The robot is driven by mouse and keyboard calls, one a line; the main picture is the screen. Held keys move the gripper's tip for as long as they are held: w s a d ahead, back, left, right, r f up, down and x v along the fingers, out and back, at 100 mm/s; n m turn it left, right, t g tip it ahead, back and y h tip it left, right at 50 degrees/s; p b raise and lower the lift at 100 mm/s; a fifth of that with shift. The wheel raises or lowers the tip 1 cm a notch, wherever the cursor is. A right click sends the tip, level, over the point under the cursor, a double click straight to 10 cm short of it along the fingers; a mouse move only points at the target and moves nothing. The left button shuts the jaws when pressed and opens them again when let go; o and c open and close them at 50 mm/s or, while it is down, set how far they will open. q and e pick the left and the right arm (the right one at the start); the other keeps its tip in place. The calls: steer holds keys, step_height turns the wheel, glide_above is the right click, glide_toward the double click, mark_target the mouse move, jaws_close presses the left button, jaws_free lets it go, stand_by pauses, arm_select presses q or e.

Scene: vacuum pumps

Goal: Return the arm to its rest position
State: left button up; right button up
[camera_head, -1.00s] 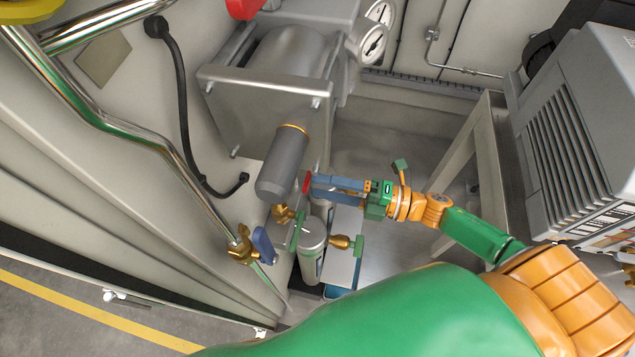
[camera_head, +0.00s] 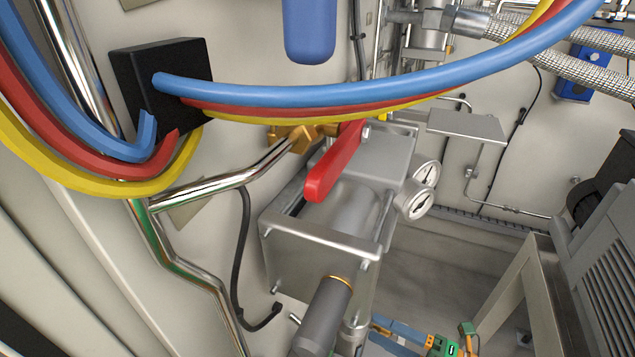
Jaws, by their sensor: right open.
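My right gripper (camera_head: 376,333) shows at the bottom edge of the head view, with blue-grey fingers and a green and orange wrist. Its jaws are open, and I see nothing held between them. The fingers point left, just right of a dark grey cylinder (camera_head: 324,316) with an orange ring. The lower parts of the gripper and most of my right arm are cut off by the frame. My left gripper is not in view.
A grey pump housing (camera_head: 345,215) with a red lever (camera_head: 334,165) and round gauges (camera_head: 419,203) stands above the gripper. Blue, red and yellow hoses (camera_head: 330,97) cross the upper view. A bench frame (camera_head: 512,295) and grey ribbed unit (camera_head: 605,265) stand at right.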

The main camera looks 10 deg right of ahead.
steer(key=s+d+f+m+g+h, duration=0.1)
steer(key=s+d+f+m+h, duration=0.2)
steer(key=f+m, duration=0.4)
steer(key=s+d+f+m+h, duration=0.1)
steer(key=d+f+m+h, duration=0.1)
steer(key=f+m+h, duration=0.45)
steer(key=s+d+f+m+g+h, duration=0.1)
steer(key=s+d+f+m+h, duration=0.15)
steer(key=f, duration=0.75)
steer(key=s+a+f+m+g, duration=0.3)
steer(key=s+f+m+g, duration=0.1)
steer(key=s, duration=0.6)
steer(key=s+a+f+m+g, duration=0.4)
steer(key=s+f, duration=0.2)
steer(key=s, duration=0.3)
steer(key=shift+s+g+h, duration=0.4)
